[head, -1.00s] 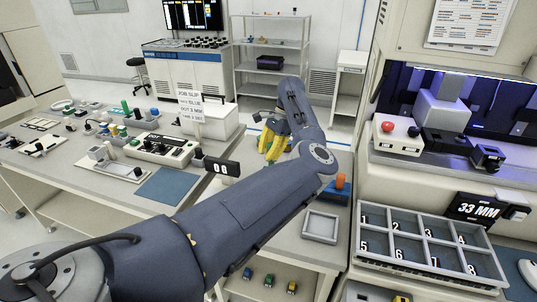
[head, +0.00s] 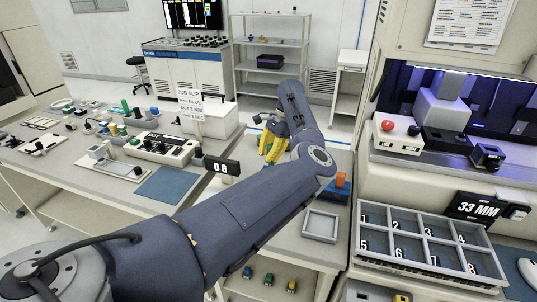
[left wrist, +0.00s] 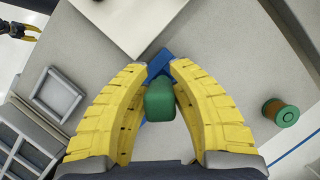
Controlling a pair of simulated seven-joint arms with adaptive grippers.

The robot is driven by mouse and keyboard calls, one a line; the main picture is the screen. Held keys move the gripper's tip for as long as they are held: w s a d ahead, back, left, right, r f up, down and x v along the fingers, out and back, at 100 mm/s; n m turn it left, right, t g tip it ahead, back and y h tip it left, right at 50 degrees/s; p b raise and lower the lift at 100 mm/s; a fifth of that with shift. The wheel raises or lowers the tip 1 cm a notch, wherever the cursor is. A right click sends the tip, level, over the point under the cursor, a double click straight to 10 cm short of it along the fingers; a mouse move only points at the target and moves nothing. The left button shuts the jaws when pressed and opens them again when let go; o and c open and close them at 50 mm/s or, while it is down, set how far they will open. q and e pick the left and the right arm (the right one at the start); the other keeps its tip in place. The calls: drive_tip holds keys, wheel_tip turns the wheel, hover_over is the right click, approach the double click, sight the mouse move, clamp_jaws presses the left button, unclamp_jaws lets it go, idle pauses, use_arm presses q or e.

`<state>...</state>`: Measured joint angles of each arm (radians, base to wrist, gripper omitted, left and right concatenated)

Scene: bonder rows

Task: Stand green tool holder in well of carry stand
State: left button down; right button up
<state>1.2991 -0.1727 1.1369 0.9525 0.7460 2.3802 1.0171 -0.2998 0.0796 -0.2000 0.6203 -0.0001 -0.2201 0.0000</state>
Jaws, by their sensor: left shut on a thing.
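My left gripper (left wrist: 160,85) has yellow ribbed fingers, shut on the green tool holder (left wrist: 160,100). In the head view my left gripper (head: 272,150) is partly behind my own arm, and the holder cannot be made out there. In the wrist view blue parts of the carry stand (left wrist: 157,62) show beyond the holder and fingers, which hide most of it. Whether the holder touches it I cannot tell. In the head view a blue base with an upright orange part (head: 340,181), apparently the stand, shows beside my forearm.
A green-topped cylinder (left wrist: 281,112) stands on the bench to the right in the wrist view. An empty grey square tray (head: 320,226) lies on the bench. A numbered compartment tray (head: 428,262) is at the right. A sign marked job slip (head: 190,105) stands farther back.

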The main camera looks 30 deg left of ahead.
use_arm(q)
drive_tip(key=shift+f, duration=2.1)
drive_tip(key=c, duration=1.1)
unclamp_jaws()
drive_tip(key=shift+c, duration=0.2)
drive_tip(key=v, duration=1.2)
drive_tip(key=shift+s, duration=0.1)
